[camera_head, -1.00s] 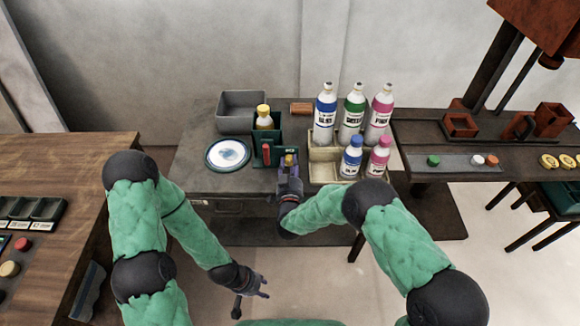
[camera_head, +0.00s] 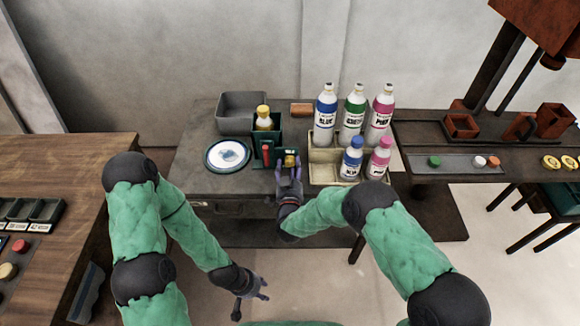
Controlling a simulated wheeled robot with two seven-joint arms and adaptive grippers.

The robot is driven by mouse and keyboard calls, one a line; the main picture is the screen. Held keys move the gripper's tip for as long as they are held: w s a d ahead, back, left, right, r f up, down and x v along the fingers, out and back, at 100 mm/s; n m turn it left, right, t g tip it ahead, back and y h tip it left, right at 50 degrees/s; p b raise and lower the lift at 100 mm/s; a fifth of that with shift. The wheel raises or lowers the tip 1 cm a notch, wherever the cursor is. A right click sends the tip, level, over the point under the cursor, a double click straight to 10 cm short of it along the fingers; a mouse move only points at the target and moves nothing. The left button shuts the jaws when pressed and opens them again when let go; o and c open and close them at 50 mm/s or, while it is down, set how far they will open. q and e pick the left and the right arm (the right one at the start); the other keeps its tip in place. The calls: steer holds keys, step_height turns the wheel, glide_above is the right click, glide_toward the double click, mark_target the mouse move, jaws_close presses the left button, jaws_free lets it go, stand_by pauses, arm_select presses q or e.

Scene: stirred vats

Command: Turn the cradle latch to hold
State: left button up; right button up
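The dark green cradle (camera_head: 281,130) stands on the dark middle table and holds a yellow-capped bottle (camera_head: 264,120). A red upright piece (camera_head: 266,152) is on its front left, and a small yellow piece (camera_head: 290,160) is on its front right. Which of these is the latch, and its setting, I cannot tell. My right gripper (camera_head: 289,167) is at the cradle's front, its fingers spread on either side of the yellow piece in the picture; contact is too small to tell. My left gripper (camera_head: 264,289) hangs low, away from the table, open and empty.
A round white plate with a blue rim (camera_head: 209,154) lies left of the cradle. A grey bin (camera_head: 221,112) stands behind. A beige tray (camera_head: 316,172) with several labelled bottles stands close on the right. Side tables flank the middle one.

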steer(key=shift+r, duration=0.15)
steer(key=shift+s, duration=0.55)
steer(key=s, duration=1.1)
